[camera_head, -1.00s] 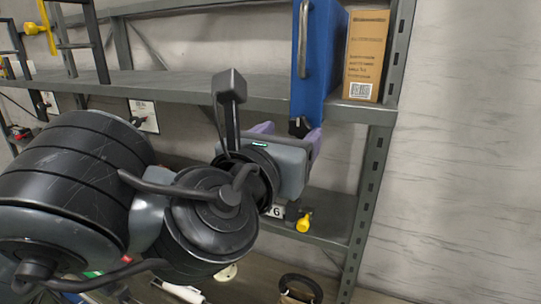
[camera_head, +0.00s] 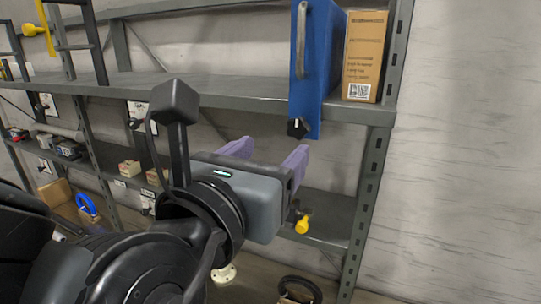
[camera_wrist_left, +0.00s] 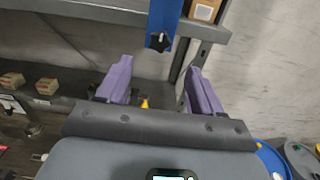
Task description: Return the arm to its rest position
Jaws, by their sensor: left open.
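My left gripper (camera_head: 268,152) is in the middle of the head view, its two purple fingers spread apart with nothing between them. The fingers point toward the shelf rack, just below the upper shelf. In the left wrist view the same gripper (camera_wrist_left: 160,80) shows open and empty, with a gap between the fingers. A blue panel (camera_head: 318,70) with a grey handle and a black star knob (camera_head: 298,128) stands at the upper shelf's front, above and apart from the fingers. My right gripper is not in view.
A cardboard box (camera_head: 364,55) stands on the upper shelf (camera_head: 225,92), right of the blue panel. A yellow-handled item (camera_head: 302,224) is at the lower shelf, below the gripper. A rack post (camera_head: 370,190) stands to the right. A blue drum (camera_wrist_left: 272,160) is at lower right in the wrist view.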

